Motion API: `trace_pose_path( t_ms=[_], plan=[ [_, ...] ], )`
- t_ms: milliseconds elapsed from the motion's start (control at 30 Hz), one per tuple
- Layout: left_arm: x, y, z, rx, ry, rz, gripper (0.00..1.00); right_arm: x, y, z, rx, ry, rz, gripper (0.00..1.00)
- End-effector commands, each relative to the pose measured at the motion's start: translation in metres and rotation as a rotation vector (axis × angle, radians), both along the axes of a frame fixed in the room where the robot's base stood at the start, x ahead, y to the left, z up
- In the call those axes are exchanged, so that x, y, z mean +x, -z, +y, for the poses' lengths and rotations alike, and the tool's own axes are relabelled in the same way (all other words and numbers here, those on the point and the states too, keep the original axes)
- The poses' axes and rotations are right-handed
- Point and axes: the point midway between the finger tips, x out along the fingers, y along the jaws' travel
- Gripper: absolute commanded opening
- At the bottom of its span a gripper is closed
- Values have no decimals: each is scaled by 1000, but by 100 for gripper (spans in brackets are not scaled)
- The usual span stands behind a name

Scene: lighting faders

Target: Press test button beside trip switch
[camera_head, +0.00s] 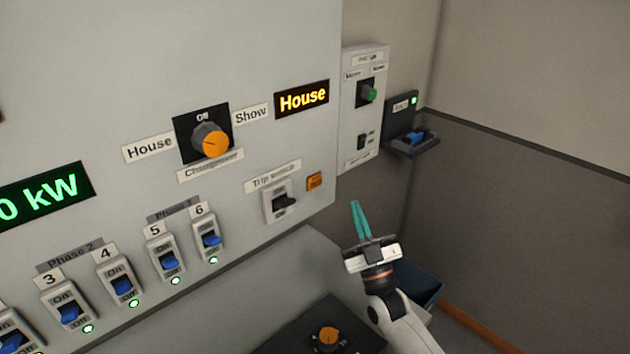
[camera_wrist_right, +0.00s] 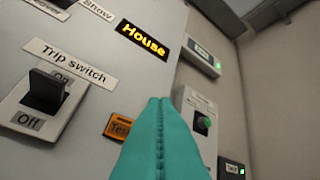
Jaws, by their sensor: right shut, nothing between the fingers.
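The orange test button (camera_head: 315,181) is a small square on the grey panel, just right of the trip switch (camera_head: 282,201), a black rocker on a white plate. In the right wrist view the test button (camera_wrist_right: 121,127) is partly covered by my fingers, and the black trip switch (camera_wrist_right: 45,90) is at the left under its label. My right gripper (camera_head: 357,207) has teal fingers pressed together and empty. In the head view it is below and to the right of the button, apart from it. In the wrist view its fingers (camera_wrist_right: 160,105) point toward the panel. My left gripper is not in view.
The orange changeover knob (camera_head: 211,141) and a lit House sign (camera_head: 302,98) are higher on the panel. A row of blue breakers (camera_head: 123,285) runs along the lower left. A side box with a green knob (camera_head: 369,95) stands right of the panel. An orange knob (camera_head: 328,338) is below.

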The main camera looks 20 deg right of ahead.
Motion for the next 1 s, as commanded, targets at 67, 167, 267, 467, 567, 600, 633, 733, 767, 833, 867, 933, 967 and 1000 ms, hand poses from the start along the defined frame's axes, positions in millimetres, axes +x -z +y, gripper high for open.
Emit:
trace_pose_path(
  t_ms=[67, 167, 267, 467, 567, 600, 633, 733, 767, 833, 867, 933, 967, 1000],
  plan=[
    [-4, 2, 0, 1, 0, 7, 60, 2, 0, 1, 1, -1, -1, 0],
    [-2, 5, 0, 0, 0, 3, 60, 8, 1, 3, 1, 0, -1, 0],
    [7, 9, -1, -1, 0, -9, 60, 19, 2, 6, 2, -1, -2, 0],
    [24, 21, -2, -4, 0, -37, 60, 46, 3, 16, 1, 0, -2, 0],
    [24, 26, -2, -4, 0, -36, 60, 59, 2, 21, 1, -1, -1, 0],
    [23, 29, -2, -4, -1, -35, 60, 63, 3, 22, 2, -1, -1, 0],
    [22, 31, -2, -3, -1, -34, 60, 66, 2, 23, 2, -1, -1, 0],
    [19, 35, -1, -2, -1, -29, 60, 75, 2, 26, 1, -1, 0, 0],
    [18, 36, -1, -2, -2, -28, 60, 77, 2, 27, 1, -1, 0, 0],
    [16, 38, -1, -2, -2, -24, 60, 80, 1, 28, 1, -2, 0, 0],
    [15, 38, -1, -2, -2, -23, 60, 81, 1, 29, 0, -1, 1, 0],
    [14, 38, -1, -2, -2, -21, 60, 83, 0, 29, 0, -1, 1, 0],
    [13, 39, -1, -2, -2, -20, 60, 83, 0, 30, 0, -1, 1, 0],
    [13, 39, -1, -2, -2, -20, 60, 84, 0, 30, 0, -1, 1, 0]
  ],
)
